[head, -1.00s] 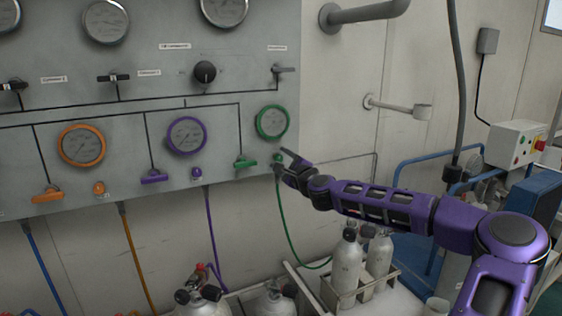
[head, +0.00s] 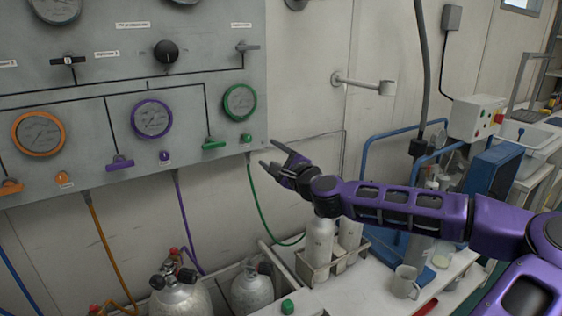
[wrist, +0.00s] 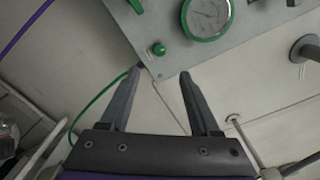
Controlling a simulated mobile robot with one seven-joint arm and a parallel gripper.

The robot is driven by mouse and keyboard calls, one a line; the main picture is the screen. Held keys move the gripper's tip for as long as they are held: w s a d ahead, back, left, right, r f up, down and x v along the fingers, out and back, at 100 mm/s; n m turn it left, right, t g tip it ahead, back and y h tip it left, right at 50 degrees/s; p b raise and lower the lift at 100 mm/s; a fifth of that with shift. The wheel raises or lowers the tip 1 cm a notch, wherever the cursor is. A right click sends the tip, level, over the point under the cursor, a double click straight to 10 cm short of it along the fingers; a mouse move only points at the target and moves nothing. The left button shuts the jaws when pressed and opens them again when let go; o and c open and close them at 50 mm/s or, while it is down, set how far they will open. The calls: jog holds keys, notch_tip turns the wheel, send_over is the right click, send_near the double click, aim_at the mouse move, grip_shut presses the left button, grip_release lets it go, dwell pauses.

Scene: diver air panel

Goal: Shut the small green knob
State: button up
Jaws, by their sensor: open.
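The small green knob (head: 246,138) is on the lower right of the grey panel, just below the green-rimmed gauge (head: 240,102). A green lever handle (head: 214,144) sits to its left. In the wrist view the small green knob (wrist: 158,48) shows ahead of the fingertips, with the green gauge (wrist: 207,15) to its upper right. My gripper (head: 269,153) is open and empty, to the right of and a little below the knob in the head view, apart from it. In the wrist view my gripper (wrist: 162,72) has its two fingers spread wide, pointing toward the panel's lower edge.
A green hose (head: 257,195) hangs below the panel near my gripper. Purple (head: 163,156) and orange (head: 63,178) small knobs are further left. A wall bracket (head: 362,84) is at the right. The wall right of the panel is mostly bare.

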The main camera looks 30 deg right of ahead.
jog(key=shift+s, duration=2.4)
